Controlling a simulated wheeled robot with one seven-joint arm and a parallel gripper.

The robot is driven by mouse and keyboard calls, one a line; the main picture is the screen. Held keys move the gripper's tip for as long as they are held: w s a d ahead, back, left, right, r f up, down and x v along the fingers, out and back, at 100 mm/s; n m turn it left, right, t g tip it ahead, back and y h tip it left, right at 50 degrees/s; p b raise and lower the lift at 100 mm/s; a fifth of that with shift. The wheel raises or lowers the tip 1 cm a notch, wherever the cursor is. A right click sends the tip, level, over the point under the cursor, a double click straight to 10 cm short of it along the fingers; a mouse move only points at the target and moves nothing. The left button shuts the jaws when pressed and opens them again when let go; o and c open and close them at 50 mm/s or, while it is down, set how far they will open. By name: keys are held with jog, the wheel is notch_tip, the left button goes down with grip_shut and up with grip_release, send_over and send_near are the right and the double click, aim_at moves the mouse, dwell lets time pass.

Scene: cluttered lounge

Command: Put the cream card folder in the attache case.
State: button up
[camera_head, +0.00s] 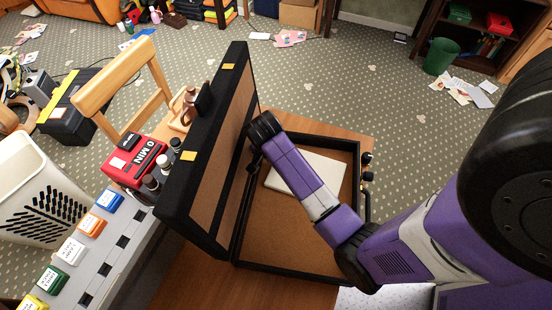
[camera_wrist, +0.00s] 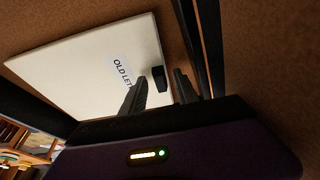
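The attache case (camera_head: 240,250) lies open on a wooden table, its black-edged lid (camera_head: 221,120) standing up on the left. The cream card folder (camera_head: 318,172) is in the base of the case, towards its far end, partly hidden by my arm. In the wrist view the folder (camera_wrist: 70,70) lies on the brown lining, with a partly covered label reading "OLD LET". My gripper (camera_wrist: 160,92) is open, its two dark fingers apart near the folder's right edge. A small black block shows between them; I cannot tell what it is. The head view mostly hides the fingers.
The upright lid stands close to the left of my wrist. Behind it are a wooden chair (camera_head: 115,80), a red box (camera_head: 133,160) and small bottles. A white basket (camera_head: 30,190) stands at left. A green bin (camera_head: 440,56) and scattered papers lie at the back right.

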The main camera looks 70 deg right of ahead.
jog(key=shift+r, duration=0.15)
jog(key=v, duration=1.2)
jog(key=s+a+f+n+t, duration=0.2)
jog(key=a+f+n+t, duration=0.15)
jog(key=a+n, duration=0.2)
jog(key=s+a+f+n+t, duration=0.2)
jog(key=s+a+n+t, duration=0.15)
jog(key=a+n, duration=0.2)
jog(key=s+a+r+n+t+y, duration=0.1)
jog(key=s+a+r+n+t, duration=0.2)
jog(key=r, duration=0.6)
jog(key=s+a+r+n+t+y, duration=0.2)
jog(key=s+a+r+n+t, duration=0.1)
jog(key=s+a+r+t, duration=0.2)
notch_tip(320, 180, up, 4)
jog(key=s+a, duration=0.2)
jog(key=a, duration=0.1)
jog(key=shift+n, duration=0.3)
jog(key=shift+f, duration=0.15)
notch_tip(320, 180, down, 2)
jog(key=shift+f+b, duration=0.1)
jog(key=shift+b, duration=0.95)
